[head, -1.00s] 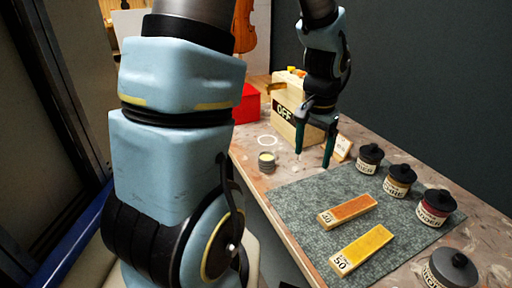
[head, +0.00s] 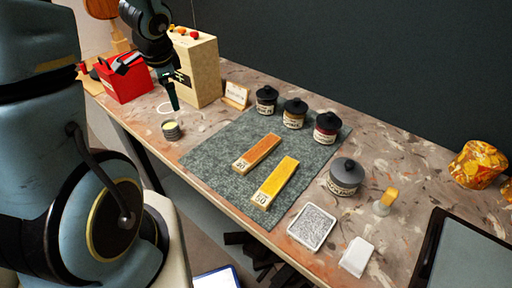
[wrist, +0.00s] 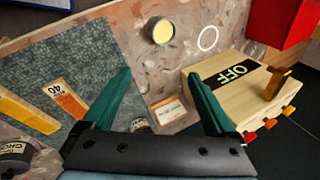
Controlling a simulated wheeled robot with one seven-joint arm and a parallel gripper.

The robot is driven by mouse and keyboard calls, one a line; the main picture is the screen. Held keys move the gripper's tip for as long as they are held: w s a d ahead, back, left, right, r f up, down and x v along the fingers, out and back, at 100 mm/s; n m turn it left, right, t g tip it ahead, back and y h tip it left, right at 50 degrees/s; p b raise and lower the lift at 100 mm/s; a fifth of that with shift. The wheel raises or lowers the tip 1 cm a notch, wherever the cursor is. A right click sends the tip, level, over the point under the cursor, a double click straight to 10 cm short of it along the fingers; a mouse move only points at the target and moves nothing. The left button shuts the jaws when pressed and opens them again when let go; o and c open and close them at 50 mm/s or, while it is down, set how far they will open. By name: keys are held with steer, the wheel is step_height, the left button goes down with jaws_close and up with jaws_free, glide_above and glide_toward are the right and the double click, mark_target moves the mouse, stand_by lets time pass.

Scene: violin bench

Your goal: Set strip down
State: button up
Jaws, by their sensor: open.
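An orange strip (head: 258,152) marked 40 and a yellow strip (head: 276,183) marked 50 lie flat and apart on the grey-green mat (head: 215,150). In the wrist view the orange strip (wrist: 68,101) and the yellow strip (wrist: 28,114) show at the left, outside the fingers. My gripper (head: 172,103) is beyond the mat, in front of the wooden box (head: 205,80). In the wrist view my gripper (wrist: 158,85) is open, with two green fingers wide apart and nothing held between them.
A small tin (head: 171,130) and a white ring (head: 170,108) are near my gripper. A red box (head: 124,84) stands behind it. Several lidded jars (head: 294,113) line the mat's far edge. A white-framed tray (head: 311,227) and white block (head: 356,257) lie in front.

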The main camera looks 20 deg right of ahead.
steer(key=w+d+m+h+p, duration=0.1)
steer(key=d+m+h, duration=0.1)
steer(key=d+m, duration=0.7)
steer(key=m+g+y+p, duration=0.25)
steer(key=m+g, duration=0.25)
steer(key=m, duration=1.8)
glide_above(258, 150)
steer(key=shift+h, duration=0.25)
step_height(258, 150, down, 12)
steer(key=shift+d+r, duration=0.1)
steer(key=shift+d, duration=0.05)
steer(key=shift+s+a+f+p, duration=0.15)
steer(key=shift+f+p, duration=0.4)
steer(key=shift+f, duration=2.15)
jaws_close()
